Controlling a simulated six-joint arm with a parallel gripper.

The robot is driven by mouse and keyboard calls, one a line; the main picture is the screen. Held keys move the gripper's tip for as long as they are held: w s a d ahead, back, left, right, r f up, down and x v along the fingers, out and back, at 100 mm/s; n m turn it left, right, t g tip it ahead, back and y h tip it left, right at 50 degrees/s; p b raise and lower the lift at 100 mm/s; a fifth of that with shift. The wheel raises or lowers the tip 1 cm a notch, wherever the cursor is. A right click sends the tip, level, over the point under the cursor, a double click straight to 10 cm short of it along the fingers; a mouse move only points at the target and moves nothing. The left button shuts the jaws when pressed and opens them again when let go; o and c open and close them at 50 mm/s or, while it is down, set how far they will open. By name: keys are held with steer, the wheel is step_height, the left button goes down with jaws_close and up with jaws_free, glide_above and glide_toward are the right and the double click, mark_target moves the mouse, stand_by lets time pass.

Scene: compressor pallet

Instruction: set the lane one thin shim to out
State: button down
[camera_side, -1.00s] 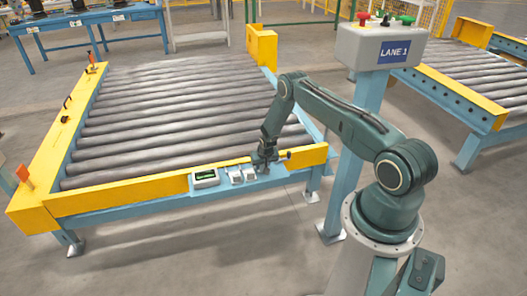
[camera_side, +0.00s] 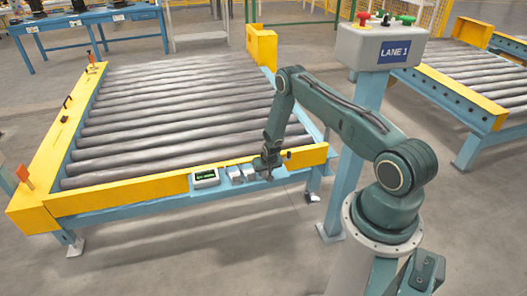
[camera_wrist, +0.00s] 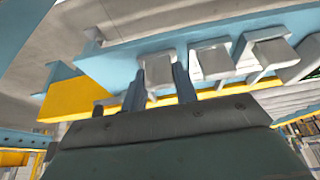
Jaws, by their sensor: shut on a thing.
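A row of small light-grey blocks, which look like the shims, sits on the blue front ledge (camera_side: 130,204) of the roller bed. My gripper (camera_side: 267,172) is at the right end of this row. In the wrist view its fingers (camera_wrist: 159,82) are shut on the end grey block (camera_wrist: 158,68). In the side view my gripper hides that block. A middle block (camera_side: 249,172) and a left block (camera_side: 234,174) stand free beside it; they also show in the wrist view, the middle one (camera_wrist: 213,59) nearer my fingers. I cannot tell the thin one by thickness.
A small meter with a green display (camera_side: 205,178) sits left of the blocks. The yellow front rail (camera_side: 120,192) runs behind the ledge, with rollers (camera_side: 180,110) beyond. The LANE 1 control box (camera_side: 382,48) stands on a blue post at the right. The floor in front is clear.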

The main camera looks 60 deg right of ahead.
steer(key=shift+s+a+f, duration=0.15)
steer(key=shift+s+a, duration=0.05)
steer(key=shift+a, duration=0.05)
steer(key=c, duration=1.4)
jaws_free()
steer(key=shift+o, duration=0.2)
steer(key=shift+d, duration=0.1)
steer(key=shift+r, duration=0.2)
steer(key=v, duration=1.3)
steer(key=shift+r, duration=0.25)
